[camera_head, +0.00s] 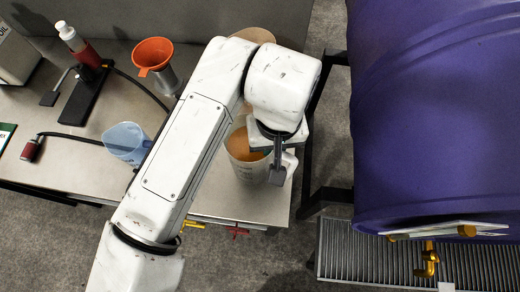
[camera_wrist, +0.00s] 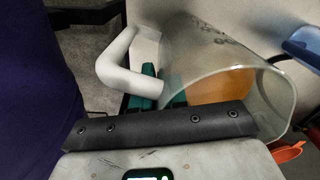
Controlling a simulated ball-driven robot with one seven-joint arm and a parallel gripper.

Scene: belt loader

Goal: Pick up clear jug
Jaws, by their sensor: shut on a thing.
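The clear jug (camera_head: 243,176) is at the right front of the grey table, with something orange inside and a white handle on its right. In the wrist view the jug (camera_wrist: 212,75) lies across the upper right, with its open rim towards the camera and its handle (camera_wrist: 128,66) at the left. My gripper (camera_head: 279,165) is at the handle side of the jug. Its teal fingers (camera_wrist: 160,90) are shut on the jug near where the handle meets the wall. The exact grip is partly hidden. I cannot tell whether the jug's base touches the table.
A blue-tinted clear pitcher (camera_head: 126,142), an orange funnel (camera_head: 153,55) and a red-and-white bottle (camera_head: 75,42) on a black stand are on the table (camera_head: 80,168). A large purple drum (camera_head: 435,110) stands to the right, past a gap, above a grate (camera_head: 385,255).

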